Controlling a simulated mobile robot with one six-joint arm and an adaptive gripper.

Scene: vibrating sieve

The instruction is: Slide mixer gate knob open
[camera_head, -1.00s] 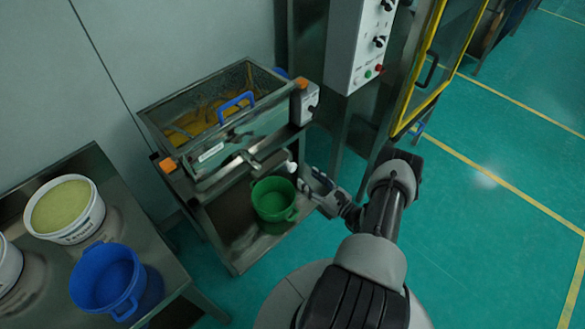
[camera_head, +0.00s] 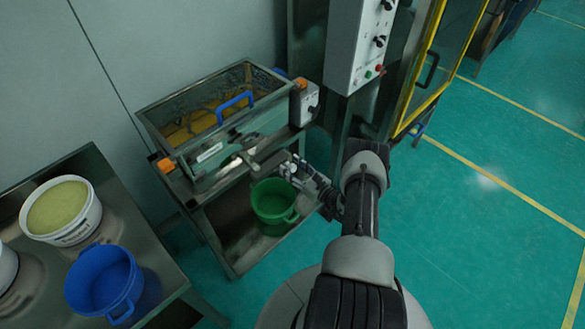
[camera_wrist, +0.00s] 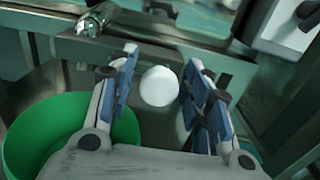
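The mixer is an open metal trough (camera_head: 175,105) with yellow material inside and a blue handle (camera_head: 234,106). A metal spout (camera_head: 245,161) sticks out of its front. The white round gate knob (camera_wrist: 158,87) shows in the wrist view between the two fingers of my gripper (camera_wrist: 160,62). The fingers are open, one on each side of the knob, with visible gaps to it. In the head view my gripper (camera_head: 291,169) is at the front right of the mixer, above the green bucket; it is small there and largely covers the knob.
A green bucket (camera_head: 272,204) stands on the lower shelf under the mixer; it also shows beside the left finger in the wrist view (camera_wrist: 30,140). A control box (camera_head: 309,102) sits at the mixer's right. A table at left holds a blue bucket (camera_head: 103,279) and white tubs (camera_head: 80,232).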

